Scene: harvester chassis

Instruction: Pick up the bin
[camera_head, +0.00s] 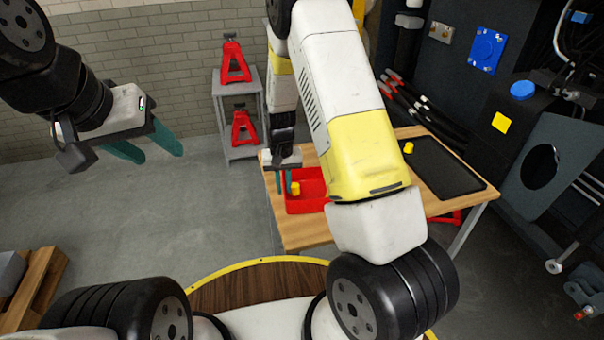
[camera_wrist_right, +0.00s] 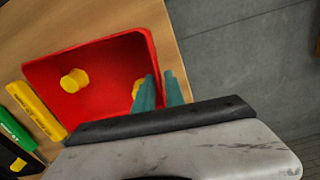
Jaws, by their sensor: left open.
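The red bin (camera_head: 308,204) sits on the wooden workbench, and it fills the upper left of the right wrist view (camera_wrist_right: 90,98). Two yellow cylinders lie in it; one (camera_wrist_right: 74,81) is in clear view and the other (camera_wrist_right: 137,88) is partly hidden by a finger. My right gripper (camera_head: 284,182) points down at the bin's left wall. In the right wrist view its teal fingers (camera_wrist_right: 161,90) are close together, one inside the wall and one outside, shut on the wall. My left gripper (camera_head: 144,144) is open and empty in the air over the floor, far left of the bin.
The workbench (camera_head: 300,235) also holds a dark tray (camera_head: 444,167) and a small yellow piece (camera_head: 408,147). Yellow (camera_wrist_right: 36,110) and green (camera_wrist_right: 18,133) items lie beside the bin. A grey shelf (camera_head: 240,110) with red stands is behind.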

